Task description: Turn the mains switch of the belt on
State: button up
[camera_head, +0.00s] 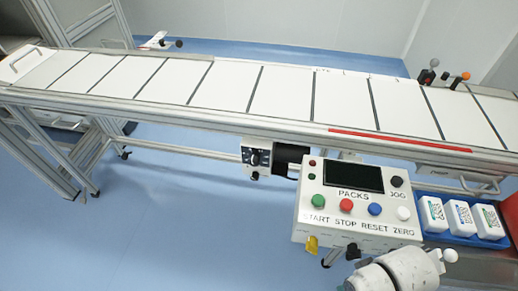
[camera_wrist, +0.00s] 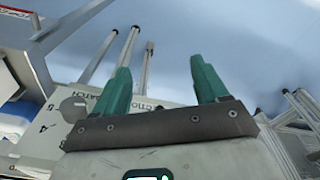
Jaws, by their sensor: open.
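The belt (camera_head: 230,84) runs across the head view with white panels and dark cross lines. A small box with dark knobs (camera_head: 256,156) hangs under its front rail, beside a black motor-like block (camera_head: 291,158). I cannot tell for sure whether the mains switch is on this box, or its position.
A blue tray (camera_head: 450,238) with white packs stands right of the panel. A white lettered plate (camera_wrist: 45,132) lies behind my fingers in the wrist view. Small levers (camera_head: 445,78) stand on the belt's far right edge. Blue floor (camera_head: 170,215) is free at front left.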

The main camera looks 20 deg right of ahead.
aim_at(255, 176)
jog(key=i+l+u, duration=0.1)
jog(key=u, duration=0.85)
jog(key=i+l+u, duration=0.15)
jog(key=l+z, duration=0.15)
jog(key=z, duration=0.2)
